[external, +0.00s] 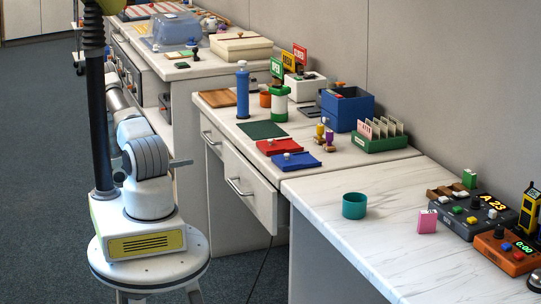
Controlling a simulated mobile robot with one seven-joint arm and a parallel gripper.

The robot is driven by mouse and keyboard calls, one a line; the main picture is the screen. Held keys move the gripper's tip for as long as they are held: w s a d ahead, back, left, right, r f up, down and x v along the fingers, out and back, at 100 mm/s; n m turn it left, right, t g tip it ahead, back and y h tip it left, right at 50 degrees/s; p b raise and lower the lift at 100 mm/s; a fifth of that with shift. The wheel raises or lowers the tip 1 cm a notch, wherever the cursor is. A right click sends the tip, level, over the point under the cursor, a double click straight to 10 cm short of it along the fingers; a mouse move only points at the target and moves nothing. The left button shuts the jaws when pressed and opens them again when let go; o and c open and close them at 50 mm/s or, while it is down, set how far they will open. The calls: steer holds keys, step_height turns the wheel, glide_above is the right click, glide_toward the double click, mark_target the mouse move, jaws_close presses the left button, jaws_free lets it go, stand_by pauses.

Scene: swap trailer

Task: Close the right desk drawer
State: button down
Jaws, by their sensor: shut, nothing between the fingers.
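The desk (228,115) has two drawers in its front. The right drawer (257,200) is the nearer one, with a light front and a bar handle (240,187). Its front is close to the desk edge and its near side shows. I cannot tell how far out it stands. The left drawer (212,145) is farther back, with a similar handle. My arm (150,160) rises from its base left of the desk and runs back behind a dark column. My gripper cannot be made out.
On the desk are a blue bottle (242,90), red (280,146) and blue (296,162) folders, and a blue box (347,108). A nearer marble-topped counter holds a teal cup (354,206) and devices. The carpet (45,170) at left is clear.

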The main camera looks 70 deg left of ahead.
mark_target(233, 154)
steer(key=w+b, duration=0.3)
steer(key=w, duration=1)
steer(key=shift+w, duration=0.2)
steer(key=shift+w+r+p, duration=0.15)
steer(key=shift+w+p, duration=0.2)
steer(key=shift+w, duration=2.3)
steer(key=s+p, duration=0.3)
steer(key=s, duration=1.1)
steer(key=shift+s, duration=0.4)
